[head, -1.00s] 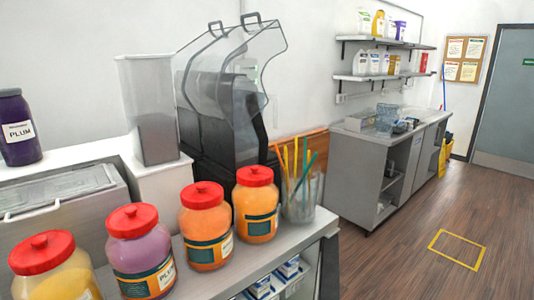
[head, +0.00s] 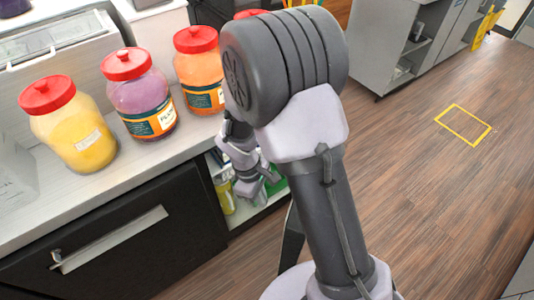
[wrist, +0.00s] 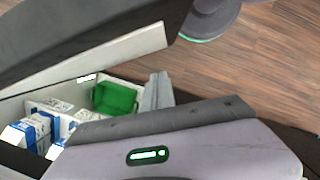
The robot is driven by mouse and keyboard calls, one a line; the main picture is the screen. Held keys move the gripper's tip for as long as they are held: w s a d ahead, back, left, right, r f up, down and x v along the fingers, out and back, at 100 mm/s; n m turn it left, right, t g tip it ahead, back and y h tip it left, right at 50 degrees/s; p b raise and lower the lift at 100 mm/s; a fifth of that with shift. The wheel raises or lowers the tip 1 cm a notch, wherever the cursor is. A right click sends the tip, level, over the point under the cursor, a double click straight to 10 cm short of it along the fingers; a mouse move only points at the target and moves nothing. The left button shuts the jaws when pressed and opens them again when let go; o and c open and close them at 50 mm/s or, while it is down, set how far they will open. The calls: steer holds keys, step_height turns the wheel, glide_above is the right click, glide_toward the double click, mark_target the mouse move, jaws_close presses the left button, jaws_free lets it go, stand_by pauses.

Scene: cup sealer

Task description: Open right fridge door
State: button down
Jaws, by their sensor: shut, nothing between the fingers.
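The right fridge compartment (head: 238,212) under the counter stands open in the head view, with its pale inside and several items showing. A dark upright panel (head: 292,245), which looks like the right fridge door swung outward, is mostly hidden behind my arm. My gripper (head: 258,184) is at the compartment's opening, shut and empty. In the wrist view, my gripper (wrist: 157,92) shows beside a green container (wrist: 115,98) and blue-and-white cartons (wrist: 40,128). A dark panel with a pale inner edge (wrist: 100,65) crosses above them. I cannot tell whether my gripper touches the door.
The left black fridge front (head: 120,245) is closed and has a silver handle (head: 110,240). Jars with red lids, including a yellow one (head: 75,130) and a purple one (head: 140,100), stand on the counter (head: 55,200). The wooden floor (head: 430,210) at right is clear.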

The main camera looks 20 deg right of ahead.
steer(key=s+d+f+b, duration=0.2)
steer(key=f+b, duration=0.1)
steer(key=f, duration=0.3)
steer(key=s+d+f+n+b, duration=0.1)
steer(key=s+d+f+b, duration=0.1)
steer(key=f, duration=0.4)
steer(key=shift+d+b, duration=0.55)
steer(key=shift+b, duration=0.3)
steer(key=shift+s, duration=0.1)
